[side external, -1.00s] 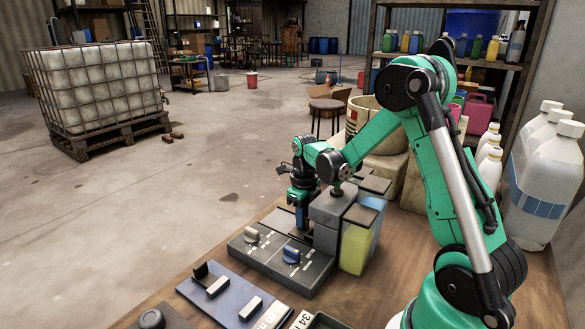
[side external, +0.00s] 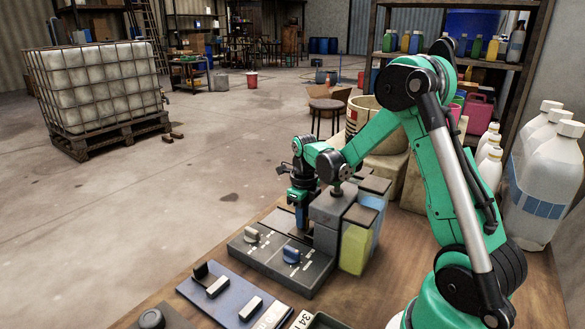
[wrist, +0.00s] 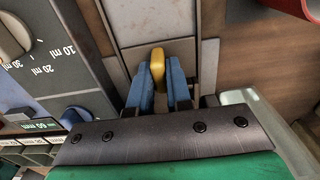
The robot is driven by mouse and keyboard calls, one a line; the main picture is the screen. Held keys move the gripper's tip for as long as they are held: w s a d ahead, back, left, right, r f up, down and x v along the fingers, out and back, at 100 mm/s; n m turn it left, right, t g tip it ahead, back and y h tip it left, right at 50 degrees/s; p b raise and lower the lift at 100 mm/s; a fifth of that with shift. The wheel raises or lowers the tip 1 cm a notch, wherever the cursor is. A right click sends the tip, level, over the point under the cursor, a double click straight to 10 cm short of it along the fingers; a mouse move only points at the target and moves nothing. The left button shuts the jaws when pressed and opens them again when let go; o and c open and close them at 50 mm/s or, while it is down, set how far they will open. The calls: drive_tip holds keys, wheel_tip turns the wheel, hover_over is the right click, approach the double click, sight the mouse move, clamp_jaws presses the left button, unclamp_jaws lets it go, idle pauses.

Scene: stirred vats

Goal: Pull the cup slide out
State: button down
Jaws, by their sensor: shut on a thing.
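In the wrist view, a yellow upright tab (wrist: 157,68) stands on a pale grey plate (wrist: 148,20), which looks like the cup slide. My gripper (wrist: 160,84) has its two blue fingers on either side of the tab and is shut on it. In the side external view, my gripper (side external: 301,220) is low at the far end of the dial unit, beside the grey vat housing. The tab and most of the plate are hidden there. I see no cup in the wrist view.
The dial unit (side external: 273,269) has a grey knob (side external: 251,236) and a blue knob (side external: 291,255). A yellow-green vat (side external: 355,248) and a blue vat (side external: 374,203) stand right of my gripper. A blue board (side external: 234,299) lies in front. In the wrist view, a red rim (wrist: 296,8) shows at upper right.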

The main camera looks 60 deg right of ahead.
drive_tip(key=w, duration=0.8)
drive_tip(key=shift+w, duration=0.15)
drive_tip(key=c, duration=0.8)
unclamp_jaws()
drive_tip(key=shift+r, duration=2.85)
